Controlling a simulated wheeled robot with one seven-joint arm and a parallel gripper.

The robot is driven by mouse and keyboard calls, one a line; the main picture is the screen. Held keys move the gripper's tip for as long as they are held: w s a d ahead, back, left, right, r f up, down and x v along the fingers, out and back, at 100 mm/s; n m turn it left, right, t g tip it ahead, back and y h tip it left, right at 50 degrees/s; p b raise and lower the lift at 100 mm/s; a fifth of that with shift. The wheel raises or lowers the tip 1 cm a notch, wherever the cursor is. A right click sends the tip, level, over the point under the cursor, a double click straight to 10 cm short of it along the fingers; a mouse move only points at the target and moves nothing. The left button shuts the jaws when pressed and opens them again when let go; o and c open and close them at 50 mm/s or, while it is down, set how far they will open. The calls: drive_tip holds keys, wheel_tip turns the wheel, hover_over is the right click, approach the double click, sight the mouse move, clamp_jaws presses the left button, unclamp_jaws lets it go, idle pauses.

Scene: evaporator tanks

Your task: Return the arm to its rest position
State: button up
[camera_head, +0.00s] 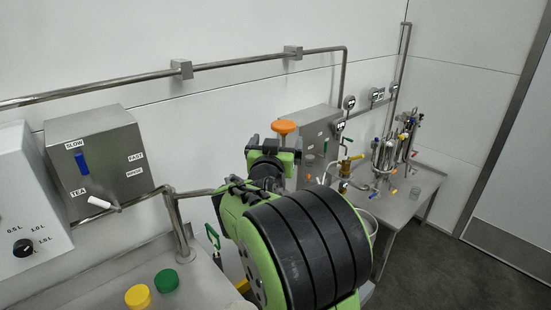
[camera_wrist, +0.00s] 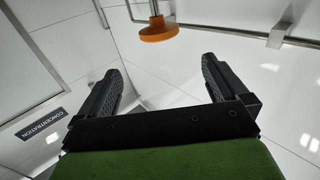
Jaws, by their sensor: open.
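My arm is green with black bands and fills the lower middle of the head view. My gripper (camera_wrist: 163,88) shows in the wrist view with its two black fingers wide apart and nothing between them. In the head view my gripper (camera_head: 272,150) is partly hidden by my own arm. An orange round knob (camera_head: 284,127) stands just above and beyond it in the head view. In the wrist view the orange knob (camera_wrist: 159,30) hangs from a metal rod beyond the fingertips, apart from them.
A steel box (camera_head: 98,163) with a blue lever and a white-handled lever is at the left. Yellow (camera_head: 138,296) and green (camera_head: 166,280) caps lie on the near counter (camera_head: 205,285). A table (camera_head: 405,195) with tanks (camera_head: 383,155) stands at the right. Open floor (camera_head: 450,270) lies at the lower right.

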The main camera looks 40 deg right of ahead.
drive_tip(key=shift+v, duration=1.1)
drive_tip(key=shift+r, duration=0.1)
drive_tip(key=s+a+f+n+g+y, duration=0.3)
drive_tip(key=s+a+f+y, duration=0.3)
drive_tip(key=s+a, duration=0.5)
drive_tip(key=s+a+f+n+g+y, duration=0.4)
drive_tip(key=s+a, duration=0.6)
drive_tip(key=s, duration=0.5)
wheel_tip(320, 180, down, 3)
drive_tip(key=n+y, duration=0.2)
drive_tip(key=shift+a+f+y, duration=0.25)
drive_tip(key=shift+a+y, duration=0.1)
drive_tip(key=shift+y, duration=0.05)
